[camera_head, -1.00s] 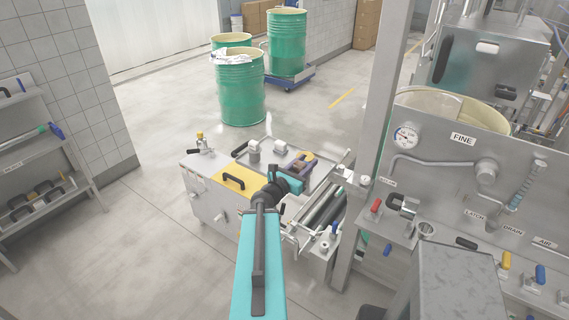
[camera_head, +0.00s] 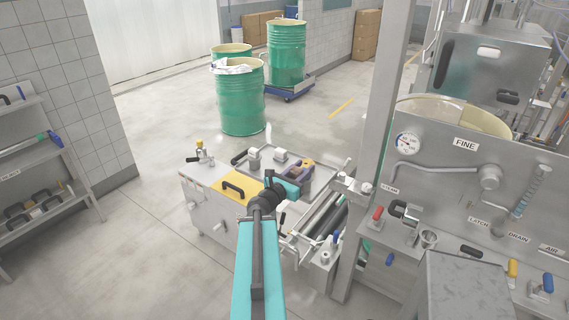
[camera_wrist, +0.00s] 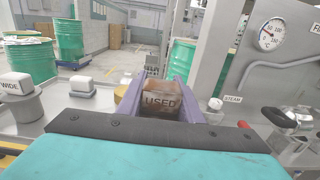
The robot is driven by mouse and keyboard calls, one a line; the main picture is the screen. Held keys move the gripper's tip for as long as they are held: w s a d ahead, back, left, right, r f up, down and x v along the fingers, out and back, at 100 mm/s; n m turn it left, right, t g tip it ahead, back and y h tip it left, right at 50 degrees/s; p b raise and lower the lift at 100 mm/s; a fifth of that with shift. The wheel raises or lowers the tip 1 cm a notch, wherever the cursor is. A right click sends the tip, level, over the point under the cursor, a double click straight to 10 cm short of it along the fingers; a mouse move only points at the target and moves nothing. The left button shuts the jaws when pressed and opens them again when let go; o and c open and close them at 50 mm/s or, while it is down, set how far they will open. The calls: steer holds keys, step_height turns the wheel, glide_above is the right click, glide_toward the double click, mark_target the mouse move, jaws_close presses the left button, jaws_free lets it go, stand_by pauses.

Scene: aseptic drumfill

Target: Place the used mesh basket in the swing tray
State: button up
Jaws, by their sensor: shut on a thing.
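The used mesh basket (camera_wrist: 160,98) is a brown, box-like piece lettered USED in the wrist view. It sits between the two purple fingers of my gripper (camera_wrist: 162,88), which is shut on it. In the head view my gripper (camera_head: 302,170) is over the right part of the metal cart top, and the basket is a small brownish patch at the fingers. A shallow grey tray (camera_head: 268,157) with a raised rim lies on the cart top beside and beneath the gripper. I cannot tell whether this is the swing tray, or whether the basket touches anything. The basket's underside is hidden.
White-capped blocks stand on the tray, one marked WIDE (camera_wrist: 15,84). A yellow plate with a black handle (camera_head: 236,188) is nearer. A steel post (camera_head: 372,150) and the gauge panel (camera_head: 450,185) stand close on the right. Green drums (camera_head: 238,98) stand behind; floor left is open.

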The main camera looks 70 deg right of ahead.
steer(key=shift+w+d+f+b, duration=0.25)
steer(key=shift+w+d+b, duration=0.15)
steer(key=shift+b, duration=2.05)
steer(key=b, duration=0.4)
steer(key=shift+w+d+r+b, duration=0.1)
steer(key=shift+w+d+b, duration=0.1)
steer(key=shift+w+b, duration=0.2)
steer(key=shift+w+d+r+p, duration=0.15)
steer(key=shift+d+p, duration=0.05)
steer(key=shift+p, duration=0.2)
steer(key=w+d+f+p, duration=0.1)
steer(key=w+d+p, duration=0.2)
steer(key=w+d, duration=0.5)
steer(key=shift+w+d+f+p, duration=0.15)
steer(key=shift+w+d+p, duration=0.2)
steer(key=shift+d+p, duration=0.1)
steer(key=shift+f, duration=0.1)
steer(key=shift+f+p, duration=0.7)
steer(key=shift+f, duration=0.95)
steer(key=shift+f, duration=0.15)
steer(key=o, duration=1.1)
